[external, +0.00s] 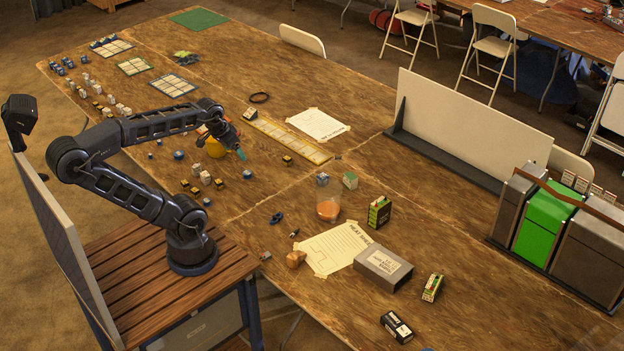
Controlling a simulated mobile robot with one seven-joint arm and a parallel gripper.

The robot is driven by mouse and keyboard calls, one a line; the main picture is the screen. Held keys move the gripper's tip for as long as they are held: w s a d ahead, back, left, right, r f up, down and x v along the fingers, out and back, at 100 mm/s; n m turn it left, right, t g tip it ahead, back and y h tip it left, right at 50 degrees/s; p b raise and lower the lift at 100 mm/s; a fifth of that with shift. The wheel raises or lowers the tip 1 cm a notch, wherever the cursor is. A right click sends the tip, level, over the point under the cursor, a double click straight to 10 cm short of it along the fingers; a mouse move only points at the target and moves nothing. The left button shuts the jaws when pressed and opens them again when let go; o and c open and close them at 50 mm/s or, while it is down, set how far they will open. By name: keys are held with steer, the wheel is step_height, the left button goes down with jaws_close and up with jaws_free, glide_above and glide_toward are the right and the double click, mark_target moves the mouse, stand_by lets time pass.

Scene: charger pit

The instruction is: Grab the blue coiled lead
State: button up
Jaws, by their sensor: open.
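The blue coiled lead (277,218) lies as a small dark blue bundle on the wooden table (345,205), left of a glass of orange liquid (328,208). My gripper (240,153) hangs over the table beyond the lead and to its left, clearly apart from it. Its jaws are open, with a teal tip showing, and I see nothing held between them.
Small blocks (206,178) stand left of the lead. A small dark item (294,233) and paper sheet (338,248) lie nearer the front. A green-black box (379,212) stands right of the glass.

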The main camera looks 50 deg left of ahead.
steer(key=o, duration=0.3)
steer(key=shift+o, duration=0.2)
steer(key=shift+w, duration=0.1)
steer(key=m+g, duration=0.5)
steer(key=m, duration=1)
glide_above(276, 217)
step_height(276, 217, down, 34)
steer(key=shift+s+d+f, duration=0.1)
steer(key=shift+f, duration=1.3)
steer(key=shift+s+d+f, duration=0.1)
steer(key=shift+f, duration=1.3)
steer(key=shift+w+a+f, duration=0.1)
steer(key=shift+f, duration=1.3)
steer(key=shift+w+a+f, duration=0.1)
steer(key=shift+f, duration=1.25)
